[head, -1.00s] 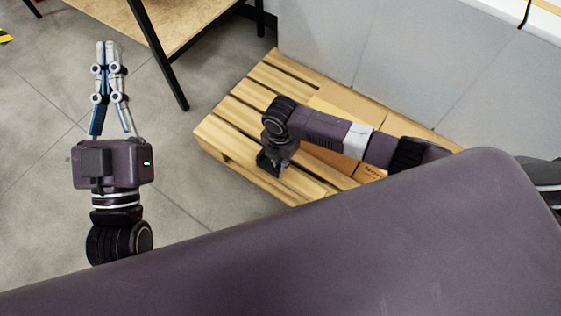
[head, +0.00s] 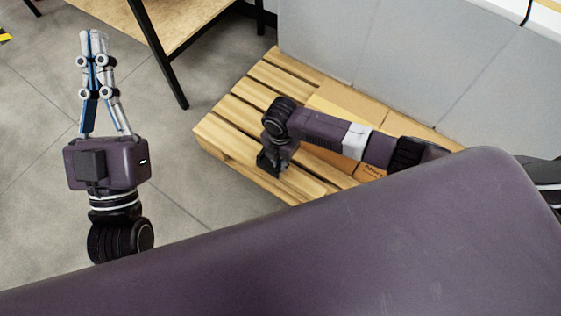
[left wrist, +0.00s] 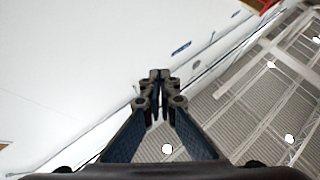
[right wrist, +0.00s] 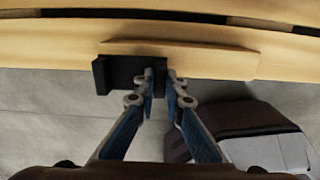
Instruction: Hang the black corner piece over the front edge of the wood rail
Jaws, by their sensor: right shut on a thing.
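The black corner piece (right wrist: 116,74) is at the front edge of the wood rail (right wrist: 215,62) in the right wrist view. My right gripper (right wrist: 160,74) is shut on its right end. The piece overlaps the rail's front face in this view, but I cannot tell whether it rests on the rail. In the head view the dark piece (head: 268,162) shows below my right gripper (head: 276,150), at the front side of the pallet. My left gripper (head: 94,36) is shut and empty, raised over the floor at the left; its fingertips meet in the left wrist view (left wrist: 160,76).
The wooden pallet (head: 228,110) stands on the floor against a grey panel wall (head: 400,70). Cardboard (head: 345,105) lies on it, partly under my right arm. A wooden table with black legs (head: 165,55) stands behind at left. The floor before the pallet is clear.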

